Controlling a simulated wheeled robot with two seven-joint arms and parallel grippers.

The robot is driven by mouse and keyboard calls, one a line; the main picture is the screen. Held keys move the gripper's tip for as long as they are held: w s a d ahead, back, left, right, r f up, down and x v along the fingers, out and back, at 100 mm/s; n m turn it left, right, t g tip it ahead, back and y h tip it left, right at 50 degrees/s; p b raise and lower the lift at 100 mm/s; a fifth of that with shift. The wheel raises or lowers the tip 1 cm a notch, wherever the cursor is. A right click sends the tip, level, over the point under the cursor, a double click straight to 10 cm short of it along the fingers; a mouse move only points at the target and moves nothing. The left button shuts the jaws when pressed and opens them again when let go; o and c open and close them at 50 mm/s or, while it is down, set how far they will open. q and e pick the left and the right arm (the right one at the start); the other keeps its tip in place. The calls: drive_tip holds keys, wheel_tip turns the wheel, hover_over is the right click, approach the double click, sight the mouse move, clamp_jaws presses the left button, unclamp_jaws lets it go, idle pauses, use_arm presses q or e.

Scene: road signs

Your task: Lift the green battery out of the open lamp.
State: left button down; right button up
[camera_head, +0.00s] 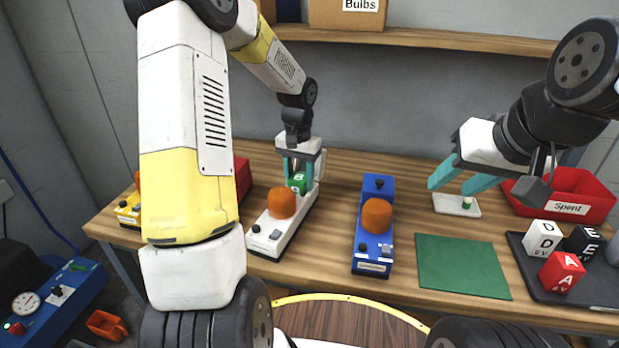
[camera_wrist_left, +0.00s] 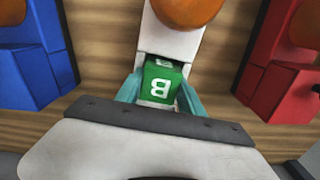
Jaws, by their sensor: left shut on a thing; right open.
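The green battery (camera_head: 298,181), a cube marked with a white letter B, is at the back end of the white lamp (camera_head: 268,233). In the left wrist view the green battery (camera_wrist_left: 161,82) sits between my fingers, at the end of the white lamp away from its orange dome. My left gripper (camera_head: 301,172) is shut on the battery from above. I cannot tell whether the battery's bottom is still inside the lamp. My right gripper (camera_head: 460,186) is open and empty, above a small white plate with a green knob (camera_head: 457,204).
A blue lamp (camera_head: 374,236) stands right of the white one; a red lamp (camera_wrist_left: 285,65) and a yellow lamp (camera_head: 128,210) are left. A green mat (camera_head: 462,267), a black tray (camera_head: 596,290) with lettered cubes and a red "Spent" bin (camera_head: 577,196) are at right.

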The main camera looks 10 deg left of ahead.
use_arm(q)
drive_tip(key=shift+r, duration=0.1)
wheel_tip(320, 180, up, 10)
drive_tip(key=shift+f, duration=0.1)
idle(0.4)
